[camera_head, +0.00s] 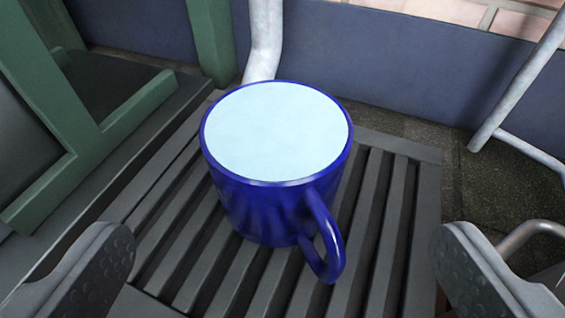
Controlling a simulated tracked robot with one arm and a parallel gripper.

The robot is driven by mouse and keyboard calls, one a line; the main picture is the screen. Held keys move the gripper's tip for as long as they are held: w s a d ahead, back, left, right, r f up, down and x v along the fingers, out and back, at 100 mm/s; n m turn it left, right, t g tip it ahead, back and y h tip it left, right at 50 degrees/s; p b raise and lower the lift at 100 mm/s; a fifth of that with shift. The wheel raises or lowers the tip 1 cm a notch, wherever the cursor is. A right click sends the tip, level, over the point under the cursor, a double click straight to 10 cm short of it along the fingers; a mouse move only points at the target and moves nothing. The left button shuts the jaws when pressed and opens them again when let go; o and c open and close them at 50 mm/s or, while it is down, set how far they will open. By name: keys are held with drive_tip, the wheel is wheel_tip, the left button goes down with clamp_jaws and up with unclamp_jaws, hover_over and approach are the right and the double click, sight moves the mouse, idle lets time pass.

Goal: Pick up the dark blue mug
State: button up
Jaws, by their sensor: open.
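The dark blue mug (262,210) stands upright on a grey slatted shelf (404,230) in the middle of the view. Its top is filled by a flat pale blue surface. Its handle (323,238) points toward me and to the right. My gripper (280,275) is open, with one dark textured finger at the lower left and the other at the lower right. The mug lies beyond the fingertips, roughly centred between them. Neither finger appears to touch it.
A green frame (95,140) stands close on the left. A pale pipe (264,40) rises just behind the mug. Another pale metal tube (520,85) stands at the right. A dark blue wall (390,65) runs behind. The slats right of the mug are clear.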

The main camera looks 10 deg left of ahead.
drive_tip(key=b, duration=0.4)
approach(276, 111)
drive_tip(key=x, duration=0.5)
drive_tip(key=shift+w+a+f, duration=0.1)
drive_tip(key=shift+f, duration=0.2)
drive_tip(key=shift+r, duration=0.1)
drive_tip(key=c, duration=1.5)
drive_tip(key=shift+o, duration=0.2)
drive_tip(key=shift+r+p, duration=0.15)
drive_tip(key=shift+p, duration=0.2)
